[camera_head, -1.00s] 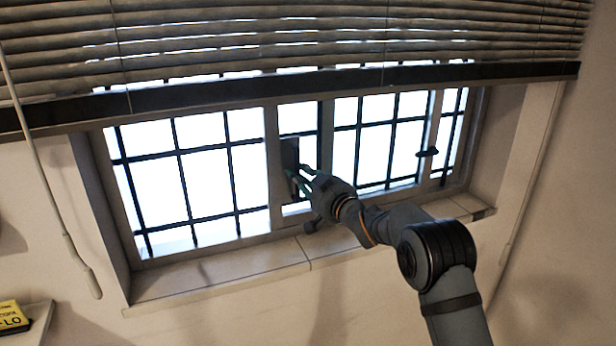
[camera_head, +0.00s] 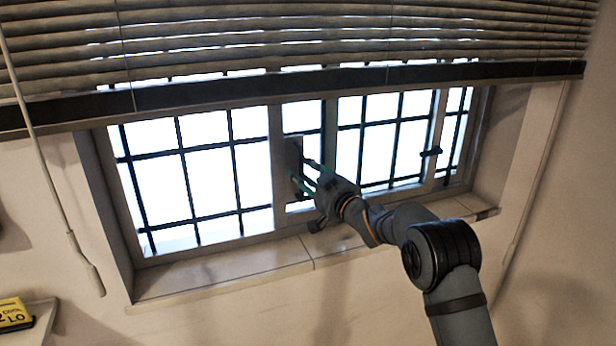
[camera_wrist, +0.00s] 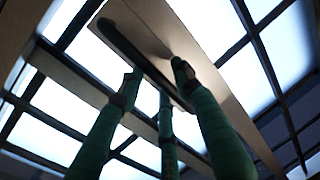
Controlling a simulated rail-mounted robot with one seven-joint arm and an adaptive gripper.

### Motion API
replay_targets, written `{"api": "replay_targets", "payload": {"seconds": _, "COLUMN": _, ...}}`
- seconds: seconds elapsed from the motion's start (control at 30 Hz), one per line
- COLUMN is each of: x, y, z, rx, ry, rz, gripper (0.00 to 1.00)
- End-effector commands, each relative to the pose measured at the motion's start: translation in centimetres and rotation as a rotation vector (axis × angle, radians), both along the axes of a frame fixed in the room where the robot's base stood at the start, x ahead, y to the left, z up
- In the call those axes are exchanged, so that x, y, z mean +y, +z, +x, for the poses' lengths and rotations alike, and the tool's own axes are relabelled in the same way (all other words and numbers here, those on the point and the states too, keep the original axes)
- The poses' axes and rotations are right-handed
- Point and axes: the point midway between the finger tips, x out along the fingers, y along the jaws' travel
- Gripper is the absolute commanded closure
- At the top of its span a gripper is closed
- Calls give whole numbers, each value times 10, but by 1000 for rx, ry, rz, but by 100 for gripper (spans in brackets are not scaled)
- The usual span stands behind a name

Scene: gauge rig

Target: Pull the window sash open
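The window sash (camera_head: 278,170) is a pale frame with dark barred panes, set in a wall recess. A flat upright plate (camera_head: 294,155) stands on its middle stile; it fills the upper middle of the wrist view (camera_wrist: 160,30), with a long dark strip (camera_wrist: 135,52) along it. My gripper (camera_head: 308,174) is at this plate, its green fingers pointing to it. In the wrist view, the fingertips of my gripper (camera_wrist: 155,75) are spread apart on both sides of the strip, with a third finger lower between them. I cannot tell whether they touch it.
A slatted blind (camera_head: 290,85) hangs over the window top. A tiled sill (camera_head: 220,272) runs below the frame. A dark latch (camera_head: 431,152) sits on the right stile.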

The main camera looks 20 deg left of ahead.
Motion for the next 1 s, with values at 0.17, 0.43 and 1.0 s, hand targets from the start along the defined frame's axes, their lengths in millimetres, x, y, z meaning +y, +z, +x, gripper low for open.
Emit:
{"api": "replay_targets", "payload": {"seconds": 0.17, "x": -12, "y": 0, "z": -9, "rx": 1, "ry": -1, "rz": -1, "gripper": 66}}
{"api": "replay_targets", "payload": {"seconds": 0.43, "x": -51, "y": 0, "z": -43, "rx": 2, "ry": -1, "rz": -1, "gripper": 66}}
{"api": "replay_targets", "payload": {"seconds": 1.0, "x": -91, "y": 0, "z": -78, "rx": 0, "ry": -1, "rz": 0, "gripper": 66}}
